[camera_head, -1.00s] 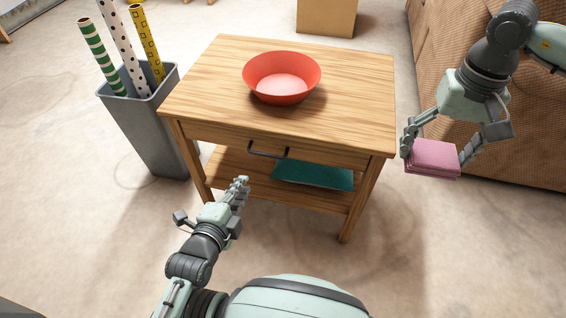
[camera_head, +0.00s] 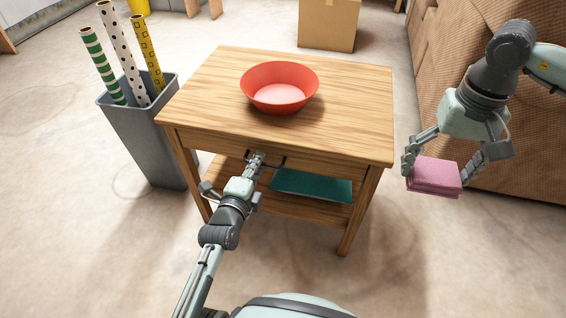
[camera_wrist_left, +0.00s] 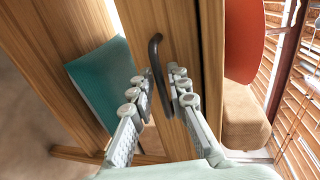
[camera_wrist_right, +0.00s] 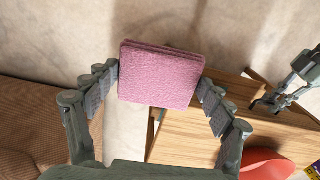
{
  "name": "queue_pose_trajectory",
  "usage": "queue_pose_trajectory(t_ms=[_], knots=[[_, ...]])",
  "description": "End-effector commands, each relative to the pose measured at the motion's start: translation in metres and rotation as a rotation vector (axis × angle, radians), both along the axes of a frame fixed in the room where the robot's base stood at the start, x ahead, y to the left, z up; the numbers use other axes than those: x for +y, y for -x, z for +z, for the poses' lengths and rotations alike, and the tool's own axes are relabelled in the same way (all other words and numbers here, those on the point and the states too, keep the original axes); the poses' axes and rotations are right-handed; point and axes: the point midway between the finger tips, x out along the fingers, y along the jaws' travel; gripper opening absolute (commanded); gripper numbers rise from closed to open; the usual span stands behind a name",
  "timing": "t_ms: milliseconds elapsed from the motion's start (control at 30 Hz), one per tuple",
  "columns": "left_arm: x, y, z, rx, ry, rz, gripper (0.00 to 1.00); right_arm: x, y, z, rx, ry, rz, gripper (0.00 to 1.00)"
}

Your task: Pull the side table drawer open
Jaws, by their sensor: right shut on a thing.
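The wooden side table (camera_head: 350,120) stands in the middle of the head view. Its drawer (camera_head: 325,167) sits flush under the tabletop, closed. The dark bar handle (camera_wrist_left: 154,48) shows upright in the left wrist view. My left gripper (camera_head: 258,158) is at the handle, fingers open, with one finger on each side of the bar; I cannot tell if they touch it. It also shows in the left wrist view (camera_wrist_left: 159,76). My right gripper (camera_head: 435,168) is shut on a pink folded cloth (camera_wrist_right: 160,77), held off the table's right side.
A red bowl (camera_head: 280,88) is on the tabletop. A teal flat item (camera_head: 312,186) lies on the lower shelf. A grey bin (camera_head: 150,140) with paper rolls stands left, a brown recliner (camera_head: 470,45) right, a cardboard box (camera_head: 328,25) behind. Floor in front is clear.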

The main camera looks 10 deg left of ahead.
Motion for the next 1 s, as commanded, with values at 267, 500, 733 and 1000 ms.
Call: queue_pose_trajectory(t_ms=[267,500,733,1000], knots=[[-0.0002,-0.0081,-0.0016,0.001,-0.001,0.0,0.16,0.0,0.0,-0.001,0.0,0.0,0.0,0.58],[-0.0003,-0.0078,-0.0016,0.001,0.0,0.0,0.03,0.0001,0.0,-0.001,0.0,0.0,0.0,0.58],[-0.0004,-0.0077,-0.0015,0.001,0.0,0.0,0.0,0.0001,0.0,-0.001,0.0,0.0,0.0,0.58],[-0.0001,-0.0077,-0.0015,0.001,0.0,0.0,0.0,0.0,0.0,-0.0009,0.0,0.0,0.0,0.58]])
